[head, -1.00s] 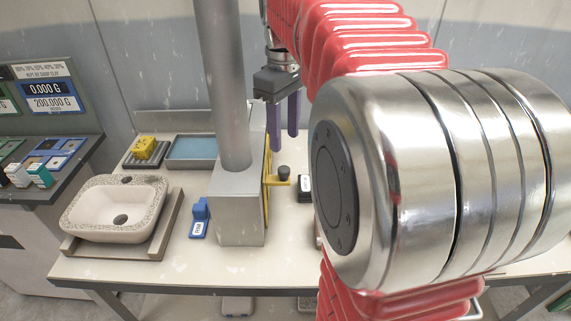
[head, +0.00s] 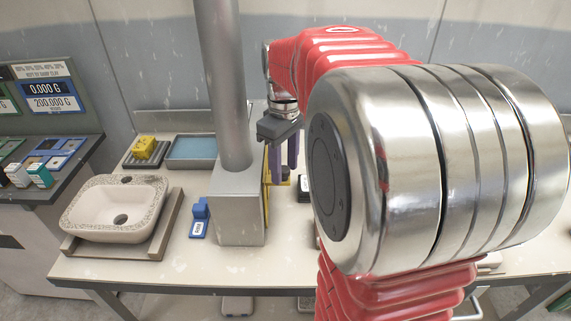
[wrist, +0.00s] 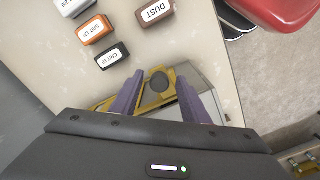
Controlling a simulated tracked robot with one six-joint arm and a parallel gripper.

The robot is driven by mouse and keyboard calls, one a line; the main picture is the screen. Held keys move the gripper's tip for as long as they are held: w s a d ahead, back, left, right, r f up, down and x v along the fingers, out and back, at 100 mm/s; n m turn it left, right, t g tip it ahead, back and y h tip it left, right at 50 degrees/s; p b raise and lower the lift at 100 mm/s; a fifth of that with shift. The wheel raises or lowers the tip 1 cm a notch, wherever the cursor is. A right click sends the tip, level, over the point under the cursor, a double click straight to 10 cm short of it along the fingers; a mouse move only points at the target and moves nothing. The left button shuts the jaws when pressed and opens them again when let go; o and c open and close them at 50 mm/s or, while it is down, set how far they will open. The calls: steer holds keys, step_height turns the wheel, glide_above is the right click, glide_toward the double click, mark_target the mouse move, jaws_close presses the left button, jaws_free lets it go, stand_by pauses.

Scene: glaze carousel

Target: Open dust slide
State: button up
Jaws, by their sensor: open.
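The dust slide is a yellow plate (head: 267,196) on the right side of the grey box (head: 236,218) under the metal pipe; it is mostly hidden in the head view. In the wrist view the yellow slide (wrist: 180,70) shows with a round dark knob (wrist: 159,83). My gripper (head: 284,175) points down at the slide, to the right of the pipe. In the wrist view its two purple fingers are apart, one on each side of the knob. I cannot tell whether they touch it.
In the wrist view a red block marked DUST (wrist: 155,12), an orange grit block (wrist: 95,30) and a dark grit block (wrist: 112,56) lie nearby. A stone basin (head: 112,208), a blue tag block (head: 199,216) and a blue tray (head: 191,148) stand to the left.

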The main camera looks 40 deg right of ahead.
steer(key=shift+c, duration=0.7)
jaws_close()
